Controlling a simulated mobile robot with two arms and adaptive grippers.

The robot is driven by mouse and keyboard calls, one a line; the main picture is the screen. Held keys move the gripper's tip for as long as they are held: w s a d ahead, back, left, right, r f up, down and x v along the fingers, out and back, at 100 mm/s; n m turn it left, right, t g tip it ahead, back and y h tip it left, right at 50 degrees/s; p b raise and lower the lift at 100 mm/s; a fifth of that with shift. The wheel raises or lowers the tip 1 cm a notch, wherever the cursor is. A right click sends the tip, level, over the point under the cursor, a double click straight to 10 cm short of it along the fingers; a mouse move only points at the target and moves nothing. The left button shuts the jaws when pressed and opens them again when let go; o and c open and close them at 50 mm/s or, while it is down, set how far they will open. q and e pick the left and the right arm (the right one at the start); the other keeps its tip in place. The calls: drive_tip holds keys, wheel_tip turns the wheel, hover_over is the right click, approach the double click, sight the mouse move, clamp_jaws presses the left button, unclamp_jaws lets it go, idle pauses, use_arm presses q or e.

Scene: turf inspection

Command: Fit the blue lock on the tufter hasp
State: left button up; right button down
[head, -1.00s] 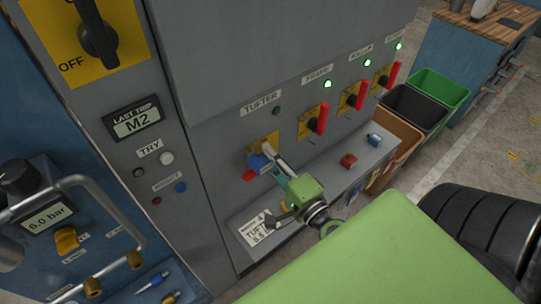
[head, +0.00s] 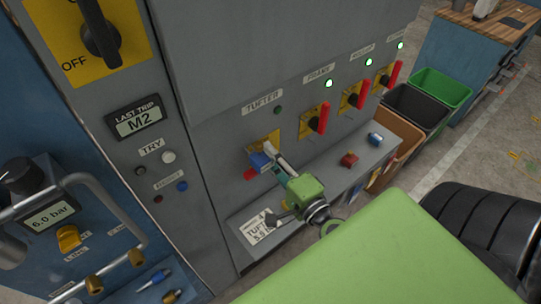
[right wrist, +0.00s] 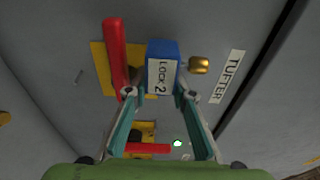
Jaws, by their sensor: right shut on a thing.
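The blue lock (head: 258,161), labelled LOCK 2, is at the tufter switch on the grey cabinet. My right gripper (head: 271,157) is shut on it; the fingers partly hide it in the head view. In the right wrist view the lock (right wrist: 162,55) sits between the fingertips (right wrist: 160,95), beside the red tufter handle (right wrist: 115,50) and its yellow plate (right wrist: 99,66). In the head view this handle (head: 250,174) lies sideways. I cannot tell whether the shackle is through the hasp. My left gripper is not in view.
Red handles on the frame switch (head: 324,118) and two others stand upright under lit green lamps. The tufter lamp (head: 278,110) is dark. A red lock (head: 349,159) and another blue lock (head: 375,139) are on the ledge. Bins (head: 415,106) stand to the right.

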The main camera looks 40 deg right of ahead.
drive_tip(key=shift+w+a+p, duration=0.15)
drive_tip(key=shift+w+p, duration=0.75)
drive_tip(key=shift+w, duration=0.75)
drive_tip(key=shift+s, duration=0.1)
drive_tip(key=shift+s+b, duration=0.6)
drive_tip(key=shift+s, duration=0.7)
drive_tip(key=shift+w+p, duration=0.8)
drive_tip(key=shift+w, duration=0.6)
drive_tip(key=shift+w+r+p, duration=0.25)
drive_tip(key=shift+r+p, duration=0.05)
drive_tip(key=shift+r, duration=0.2)
idle(0.3)
drive_tip(key=c, duration=1.7)
unclamp_jaws()
drive_tip(key=shift+s+f, duration=0.1)
drive_tip(key=shift+f, duration=0.1)
